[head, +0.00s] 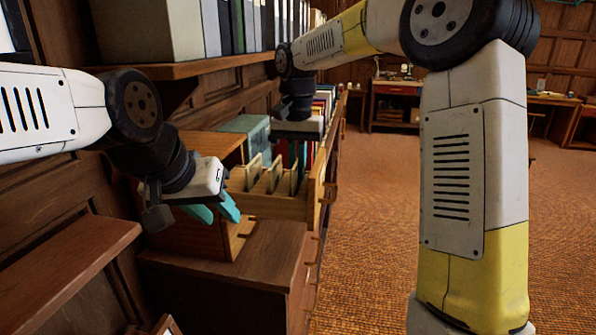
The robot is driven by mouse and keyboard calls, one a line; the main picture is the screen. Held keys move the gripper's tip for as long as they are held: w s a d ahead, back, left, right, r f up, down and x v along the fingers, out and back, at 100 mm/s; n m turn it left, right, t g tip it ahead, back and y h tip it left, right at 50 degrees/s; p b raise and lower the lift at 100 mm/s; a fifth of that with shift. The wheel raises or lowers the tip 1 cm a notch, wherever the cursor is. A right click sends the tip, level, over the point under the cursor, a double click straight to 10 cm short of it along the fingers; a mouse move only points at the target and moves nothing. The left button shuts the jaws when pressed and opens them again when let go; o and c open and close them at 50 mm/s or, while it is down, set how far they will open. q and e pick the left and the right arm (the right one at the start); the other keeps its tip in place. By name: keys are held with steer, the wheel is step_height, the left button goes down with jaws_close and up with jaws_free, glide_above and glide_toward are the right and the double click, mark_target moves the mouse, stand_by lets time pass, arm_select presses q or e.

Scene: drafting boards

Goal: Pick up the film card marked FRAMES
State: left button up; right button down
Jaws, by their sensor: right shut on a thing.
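Several pale film cards stand upright in a wooden rack (270,207) on the cabinet in the head view, one of them a card (254,172) at the left. No marking on any card is readable, so I cannot tell which is FRAMES. My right gripper (298,160) points down over the rack's right side and is shut on what seems to be a film card. The held piece is mostly hidden by the gripper and rack. My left gripper (217,211) is empty, its teal fingers apart, in front of the rack's left side.
A shelf (215,63) with binders (150,30) runs above the rack. A row of books (322,108) stands behind it. A wooden ledge (60,255) juts out at lower left. The cabinet top (225,268) in front is clear. Open carpet (370,230) lies to the right.

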steer(key=shift+r, duration=5.95)
